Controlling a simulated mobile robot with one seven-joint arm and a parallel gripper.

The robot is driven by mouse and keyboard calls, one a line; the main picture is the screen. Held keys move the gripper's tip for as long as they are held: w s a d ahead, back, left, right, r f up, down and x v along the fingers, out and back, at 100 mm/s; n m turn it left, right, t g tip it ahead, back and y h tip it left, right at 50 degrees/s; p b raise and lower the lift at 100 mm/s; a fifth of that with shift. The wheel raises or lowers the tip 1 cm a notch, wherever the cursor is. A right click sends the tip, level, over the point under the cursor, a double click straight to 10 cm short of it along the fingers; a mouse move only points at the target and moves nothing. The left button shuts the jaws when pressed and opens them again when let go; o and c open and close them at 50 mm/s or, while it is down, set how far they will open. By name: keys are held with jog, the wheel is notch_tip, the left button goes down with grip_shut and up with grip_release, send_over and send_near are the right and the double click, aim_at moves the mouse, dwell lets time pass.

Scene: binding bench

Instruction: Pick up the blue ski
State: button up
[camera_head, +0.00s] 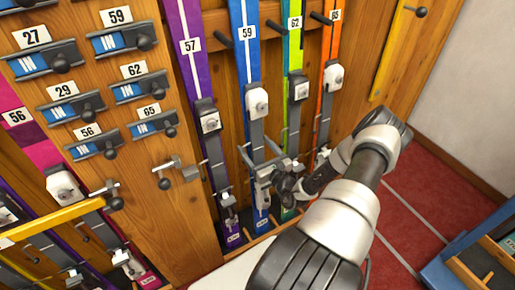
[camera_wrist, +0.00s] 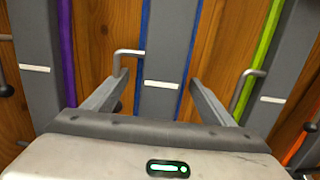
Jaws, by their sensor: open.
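The blue ski (camera_head: 245,54) stands upright in a wooden rack, with a "59" tag near its top and a grey and white binding on it. My gripper (camera_head: 264,167) is in front of its lower half, with the fingers open and pointing at the rack. In the wrist view, the blue ski (camera_wrist: 165,50) shows as a grey binding plate with blue edges. It lies between the two fingers of my gripper (camera_wrist: 155,92), one on each side. I cannot tell whether the fingers touch it.
A purple ski (camera_head: 190,60) stands to the left. A green ski (camera_head: 292,55) and an orange ski (camera_head: 331,45) stand close to the right. Metal hooks stick out beside the skis. A blue box (camera_head: 440,272) is at the lower right.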

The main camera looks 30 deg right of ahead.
jog(key=w, duration=0.2)
jog(key=shift+w, duration=0.3)
jog(key=c, duration=2)
jog(key=shift+d+r, duration=0.1)
grip_shut()
jog(key=shift+r, duration=0.2)
